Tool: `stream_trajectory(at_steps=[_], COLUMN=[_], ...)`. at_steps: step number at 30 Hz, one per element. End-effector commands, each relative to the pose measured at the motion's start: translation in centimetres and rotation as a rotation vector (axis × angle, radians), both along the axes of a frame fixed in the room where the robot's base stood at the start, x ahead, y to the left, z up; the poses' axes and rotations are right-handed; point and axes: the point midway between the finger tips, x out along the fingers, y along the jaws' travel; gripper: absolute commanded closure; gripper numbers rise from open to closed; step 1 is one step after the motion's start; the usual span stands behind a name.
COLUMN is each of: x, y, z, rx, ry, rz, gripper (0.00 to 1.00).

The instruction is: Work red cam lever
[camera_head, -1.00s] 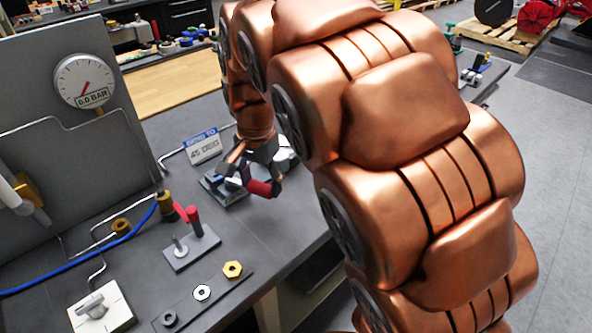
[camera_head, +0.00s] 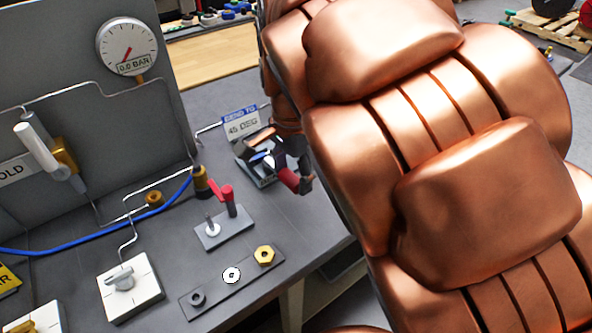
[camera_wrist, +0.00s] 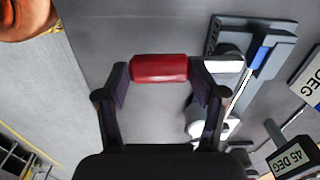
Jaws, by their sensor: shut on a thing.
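My gripper (camera_head: 298,182) is at the bender fixture beside the "45 DEG" sign, and my copper arm hides part of it in the head view. It is shut on a red cylindrical grip (camera_head: 288,179). In the wrist view, my gripper (camera_wrist: 160,78) has a finger at each end of the red grip (camera_wrist: 160,68). The grey fixture (camera_wrist: 224,36) with a blue part lies just right of the grip there. A separate red lever (camera_head: 226,196) stands on a small grey plate (camera_head: 224,230), apart from my gripper.
The "45 DEG" sign (camera_head: 242,124) stands behind the fixture. A strip with nuts (camera_head: 232,281) and a white switch box (camera_head: 130,288) lie near the bench front. A panel with a gauge (camera_head: 127,46) stands at left. A blue hose (camera_head: 100,243) crosses the bench.

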Motion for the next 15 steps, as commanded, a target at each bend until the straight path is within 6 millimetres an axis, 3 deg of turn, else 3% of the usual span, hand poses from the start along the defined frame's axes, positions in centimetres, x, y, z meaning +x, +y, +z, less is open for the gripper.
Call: stream_trajectory(at_steps=[1,2,3,9,15], x=[-0.81,-0.8,-0.8,-0.51,-0.23], y=[-0.48,-0.49,-0.49,-0.38,-0.28], z=[-1.24,-1.23,-1.23,-0.87,-0.43], rx=[-0.014,-0.014,-0.013,-0.009,-0.005], ry=[0.041,0.041,0.041,0.028,0.014], rz=[-0.004,-0.004,-0.004,-0.004,-0.003], gripper=[0.94,0.94,0.31,0.12,0.12])
